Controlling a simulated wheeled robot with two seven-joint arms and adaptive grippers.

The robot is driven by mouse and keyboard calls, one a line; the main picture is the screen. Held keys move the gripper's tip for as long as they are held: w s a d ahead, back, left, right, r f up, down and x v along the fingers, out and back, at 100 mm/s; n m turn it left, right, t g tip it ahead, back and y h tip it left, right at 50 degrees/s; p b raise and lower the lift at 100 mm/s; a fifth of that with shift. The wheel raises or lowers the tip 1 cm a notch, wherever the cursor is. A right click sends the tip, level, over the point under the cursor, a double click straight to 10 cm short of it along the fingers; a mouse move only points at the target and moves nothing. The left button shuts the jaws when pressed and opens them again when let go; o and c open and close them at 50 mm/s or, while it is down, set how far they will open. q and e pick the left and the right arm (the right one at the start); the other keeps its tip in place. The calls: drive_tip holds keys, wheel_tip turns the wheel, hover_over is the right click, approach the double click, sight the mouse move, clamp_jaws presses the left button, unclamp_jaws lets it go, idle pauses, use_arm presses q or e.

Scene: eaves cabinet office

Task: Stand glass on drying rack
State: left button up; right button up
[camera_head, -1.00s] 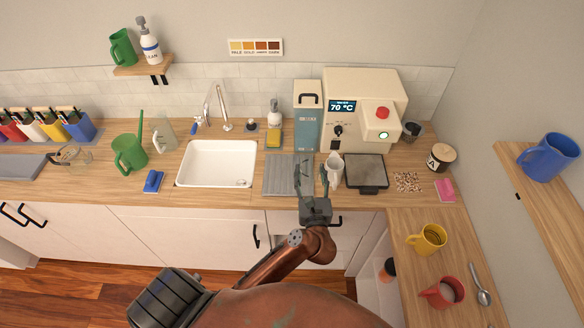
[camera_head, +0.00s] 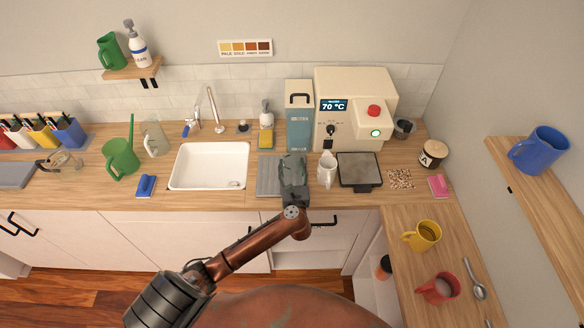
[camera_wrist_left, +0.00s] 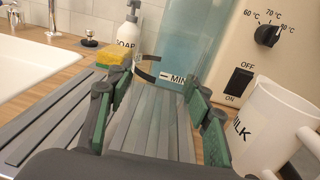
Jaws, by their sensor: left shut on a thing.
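My left gripper (camera_head: 293,165) is over the right part of the grey ribbed drying rack (camera_head: 266,177), between the sink and the white mug. In the left wrist view its two green-padded fingers (camera_wrist_left: 155,98) stand apart, shut on a clear glass (camera_wrist_left: 160,115). The glass is so transparent that its outline is hard to make out, and the rack's slats (camera_wrist_left: 48,118) show through and beside it. Whether the glass's base touches the rack cannot be told. My right gripper is not in view.
The white milk jug (camera_head: 327,170) stands close to the right of the gripper, also large in the wrist view (camera_wrist_left: 272,125). Behind the rack are a blue water tank (camera_head: 299,125), soap bottle (camera_head: 266,115) and yellow sponge (camera_head: 266,138). The white sink (camera_head: 208,166) lies to the left.

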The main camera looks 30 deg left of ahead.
use_arm(q)
drive_tip(key=shift+f, duration=0.35)
drive_tip(key=shift+f, duration=0.1)
drive_tip(key=o, duration=1.5)
drive_tip(key=shift+f, duration=0.1)
drive_tip(key=shift+c, duration=0.2)
drive_tip(key=shift+r, duration=0.3)
drive_tip(key=v, duration=1.2)
drive_tip(key=shift+f+b, duration=0.15)
drive_tip(key=shift+b, duration=0.25)
